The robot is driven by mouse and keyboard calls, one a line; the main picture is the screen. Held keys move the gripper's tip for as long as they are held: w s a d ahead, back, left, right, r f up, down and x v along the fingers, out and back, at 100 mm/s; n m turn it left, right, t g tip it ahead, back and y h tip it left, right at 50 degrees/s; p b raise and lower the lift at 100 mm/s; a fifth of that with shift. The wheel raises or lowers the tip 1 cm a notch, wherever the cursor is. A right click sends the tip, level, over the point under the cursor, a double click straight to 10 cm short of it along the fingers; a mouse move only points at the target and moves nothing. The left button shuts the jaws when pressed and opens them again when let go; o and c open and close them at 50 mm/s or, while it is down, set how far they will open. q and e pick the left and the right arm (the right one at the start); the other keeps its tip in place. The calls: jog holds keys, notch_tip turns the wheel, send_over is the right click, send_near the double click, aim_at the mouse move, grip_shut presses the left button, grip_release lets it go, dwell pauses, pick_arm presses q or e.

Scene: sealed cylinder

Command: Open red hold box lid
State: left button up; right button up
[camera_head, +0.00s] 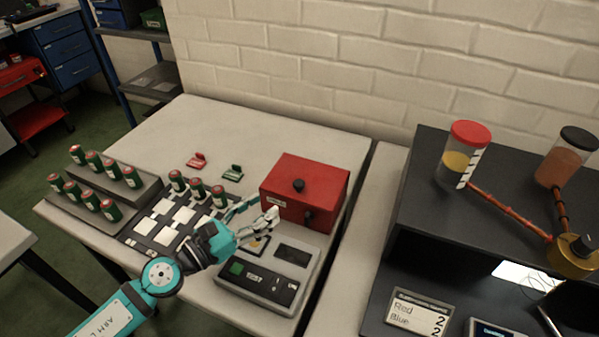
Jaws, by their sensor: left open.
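The red hold box (327,183) stands at the right end of the light table. Its lid is closed and has a black knob (298,185) on top. A second dark knob (308,215) and a small white label are on its front face. My left gripper (262,211) is open and empty, with its fingers pointing right, just in front of the box's left front side. I cannot tell whether a fingertip touches the box. My right gripper is not in view.
A grey device (262,285) with a green button lies in front of the box. Several green cylinders with red tops stand in a rack (135,190) and on a checkered board (165,222) to the left. A dark shelf unit (420,190) with jars stands right. The table's back left is clear.

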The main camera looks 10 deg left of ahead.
aim_at(295, 185)
pick_arm(q)
jog(key=p+x, duration=0.3)
jog(key=x, duration=0.7)
jog(key=shift+w, duration=0.1)
jog(key=shift+w+d, duration=0.35)
jog(key=shift+w, duration=0.1)
jog(key=shift+w+d, duration=0.1)
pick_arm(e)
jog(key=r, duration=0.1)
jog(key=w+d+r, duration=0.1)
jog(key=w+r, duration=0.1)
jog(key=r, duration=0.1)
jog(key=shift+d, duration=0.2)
pick_arm(q)
jog(key=shift+c, duration=0.4)
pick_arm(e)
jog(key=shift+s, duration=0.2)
pick_arm(q)
grip_shut()
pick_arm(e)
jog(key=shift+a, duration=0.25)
pick_arm(q)
jog(key=shift+w+d+f, duration=0.1)
jog(key=shift+f, duration=0.1)
